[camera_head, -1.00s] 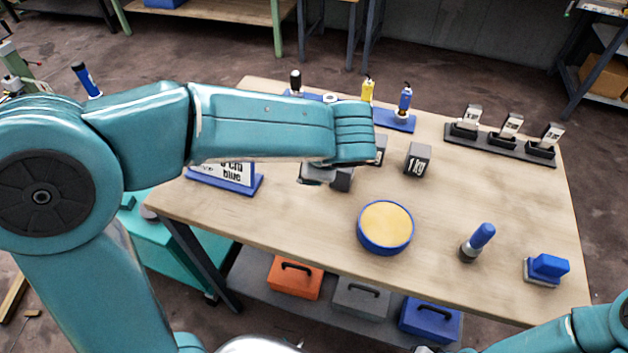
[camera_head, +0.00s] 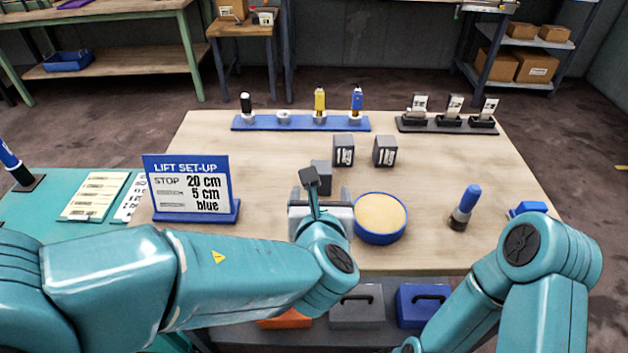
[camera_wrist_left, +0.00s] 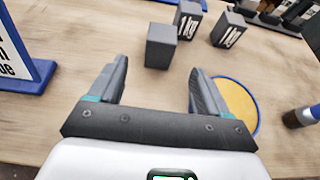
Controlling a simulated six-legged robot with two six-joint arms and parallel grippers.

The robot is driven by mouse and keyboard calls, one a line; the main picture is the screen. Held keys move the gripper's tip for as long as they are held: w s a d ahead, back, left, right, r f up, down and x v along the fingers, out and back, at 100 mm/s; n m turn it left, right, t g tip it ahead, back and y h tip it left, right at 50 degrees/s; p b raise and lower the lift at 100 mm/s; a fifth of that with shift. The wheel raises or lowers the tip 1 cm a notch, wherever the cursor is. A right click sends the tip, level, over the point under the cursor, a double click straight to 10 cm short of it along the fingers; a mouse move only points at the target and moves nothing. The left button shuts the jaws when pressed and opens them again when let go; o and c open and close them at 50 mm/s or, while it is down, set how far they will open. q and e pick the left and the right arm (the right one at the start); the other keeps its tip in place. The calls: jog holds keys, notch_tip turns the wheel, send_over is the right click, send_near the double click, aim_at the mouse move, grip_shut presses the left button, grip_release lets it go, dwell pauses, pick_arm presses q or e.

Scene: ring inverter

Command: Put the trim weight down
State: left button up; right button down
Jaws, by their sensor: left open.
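Three dark grey block weights stand on the wooden table. The nearest block (camera_head: 321,176) shows no label to me, and it also shows in the left wrist view (camera_wrist_left: 160,46). Behind it stand two blocks marked 1 kg, a left one (camera_head: 343,150) and a right one (camera_head: 385,151). I cannot tell which is the trim weight. My left gripper (camera_head: 320,202) is open and empty just in front of the nearest block. In the left wrist view its fingers (camera_wrist_left: 158,80) are spread, with bare table between them and the block beyond.
A blue-rimmed round pad (camera_head: 380,238) lies right of my left gripper. A LIFT SET-UP sign (camera_head: 190,218) stands to the left. A blue-handled tool (camera_head: 466,208) stands at the right. A blue rack (camera_head: 300,124) and a dark rack (camera_head: 447,126) line the back.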

aim_at(322, 180)
pick_arm(q)
jog(key=x, duration=0.5)
jog(key=shift+w+d+f, duration=0.1)
jog(key=shift+w+f, duration=0.05)
jog(key=shift+w, duration=0.2)
jog(key=x, duration=0.2)
jog(key=f+x, duration=0.1)
jog(key=x, duration=0.2)
jog(key=shift+f, duration=0.1)
jog(key=shift+s, duration=0.1)
grip_shut()
